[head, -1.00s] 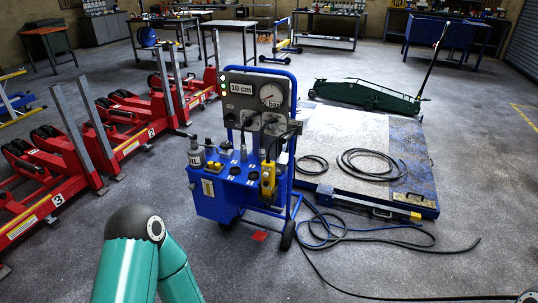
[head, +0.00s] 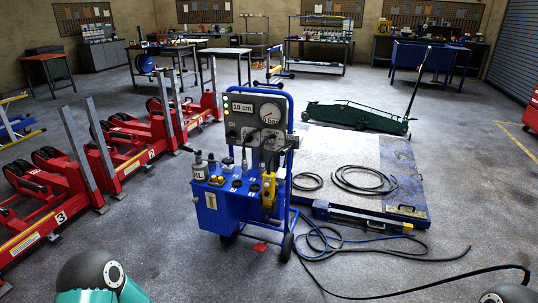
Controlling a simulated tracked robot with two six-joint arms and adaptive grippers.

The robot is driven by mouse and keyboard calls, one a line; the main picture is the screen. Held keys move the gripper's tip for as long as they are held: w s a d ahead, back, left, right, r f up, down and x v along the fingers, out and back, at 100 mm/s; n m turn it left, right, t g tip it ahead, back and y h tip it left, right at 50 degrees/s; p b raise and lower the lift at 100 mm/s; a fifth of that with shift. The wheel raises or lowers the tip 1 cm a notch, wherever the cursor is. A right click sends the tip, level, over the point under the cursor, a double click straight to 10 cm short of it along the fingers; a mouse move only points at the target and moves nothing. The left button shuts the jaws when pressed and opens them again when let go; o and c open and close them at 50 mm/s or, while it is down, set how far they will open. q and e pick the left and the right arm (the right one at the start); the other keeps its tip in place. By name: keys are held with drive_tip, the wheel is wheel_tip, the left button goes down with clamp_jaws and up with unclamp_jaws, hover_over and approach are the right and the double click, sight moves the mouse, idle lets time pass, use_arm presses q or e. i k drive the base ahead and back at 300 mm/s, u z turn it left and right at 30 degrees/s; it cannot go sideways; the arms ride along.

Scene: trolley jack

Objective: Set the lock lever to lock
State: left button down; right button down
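A blue wheeled control cart (head: 225,213) stands upright in the middle of the head view. Its upper grey panel (head: 256,119) carries a "10 cm" display, a round gauge (head: 270,114) and dark fittings. Short levers or knobs and a yellow hand control (head: 268,190) sit on its top. I cannot tell which small part is the lock lever, nor its setting. Neither gripper is in view. Only a teal and black part of my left arm shows at the bottom left, and a small piece of my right arm at the bottom right edge, both apart from the cart in the picture.
Red numbered lifting units (head: 85,190) stand to the left. A grey and blue platform (head: 400,175) with coiled black hoses (head: 363,181) lies right of the cart. A green trolley jack (head: 357,116) stands behind it. Hoses (head: 345,250) trail over the floor at front right.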

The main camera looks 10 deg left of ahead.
sight(282, 152)
drive_tip(key=u, duration=0.15)
drive_tip(key=i, duration=1)
drive_tip(key=z, duration=0.05)
